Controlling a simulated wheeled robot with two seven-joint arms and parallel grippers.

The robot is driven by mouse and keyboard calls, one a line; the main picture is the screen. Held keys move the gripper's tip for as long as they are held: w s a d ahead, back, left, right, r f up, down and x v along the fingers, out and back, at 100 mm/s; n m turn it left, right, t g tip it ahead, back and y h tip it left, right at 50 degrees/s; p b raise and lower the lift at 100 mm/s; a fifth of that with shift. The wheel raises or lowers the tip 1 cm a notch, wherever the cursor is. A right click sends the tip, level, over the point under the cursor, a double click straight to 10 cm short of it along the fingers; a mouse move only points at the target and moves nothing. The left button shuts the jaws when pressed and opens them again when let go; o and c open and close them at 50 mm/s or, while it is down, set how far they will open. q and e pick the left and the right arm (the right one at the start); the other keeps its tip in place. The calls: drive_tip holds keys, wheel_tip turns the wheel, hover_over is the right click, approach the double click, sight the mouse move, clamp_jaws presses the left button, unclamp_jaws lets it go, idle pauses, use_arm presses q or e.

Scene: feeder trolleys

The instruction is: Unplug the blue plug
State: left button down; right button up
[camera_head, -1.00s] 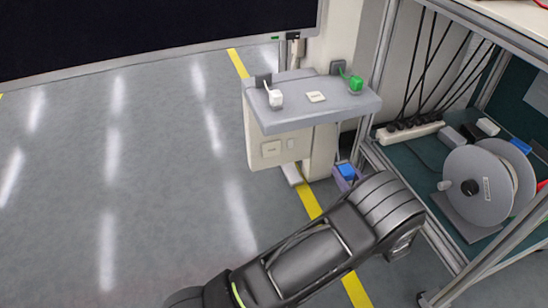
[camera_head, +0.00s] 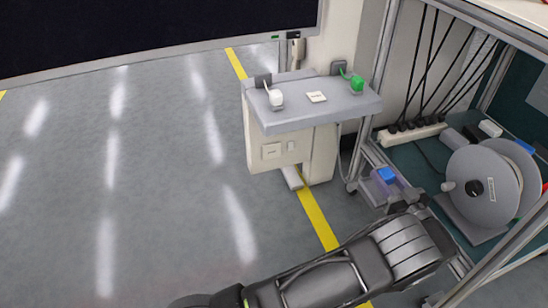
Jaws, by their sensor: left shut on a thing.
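The blue plug (camera_head: 387,175) is low at the right of centre, in front of the trolley's lower frame. My left gripper (camera_head: 381,187) is shut on it and holds it clear of the grey ledge. My left arm comes in from the bottom, and part of the gripper is hidden behind its wrist. A white plug (camera_head: 276,97) and a green plug (camera_head: 357,84) stand on the ledge (camera_head: 330,112). My right gripper is not in view.
The trolley frame (camera_head: 366,95) rises close behind the plug. On its shelf are a power strip (camera_head: 412,135) with several black cables and a grey cable reel (camera_head: 475,188). A dark screen (camera_head: 150,35) spans the upper left. The floor at left is clear.

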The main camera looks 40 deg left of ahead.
use_arm(q)
drive_tip(key=shift+w+d, duration=0.3)
drive_tip(key=shift+d, duration=0.25)
drive_tip(key=shift+w+d, duration=0.3)
drive_tip(key=shift+d, duration=0.25)
drive_tip(key=shift+f, duration=0.2)
drive_tip(key=shift+f, duration=1.95)
drive_tip(key=shift+c, duration=1.4)
unclamp_jaws()
drive_tip(key=shift+d, duration=0.1)
drive_tip(key=r+v, duration=0.1)
drive_tip(key=v, duration=0.6)
drive_tip(key=shift+s+d+r, duration=0.25)
drive_tip(key=shift+s+d, duration=0.05)
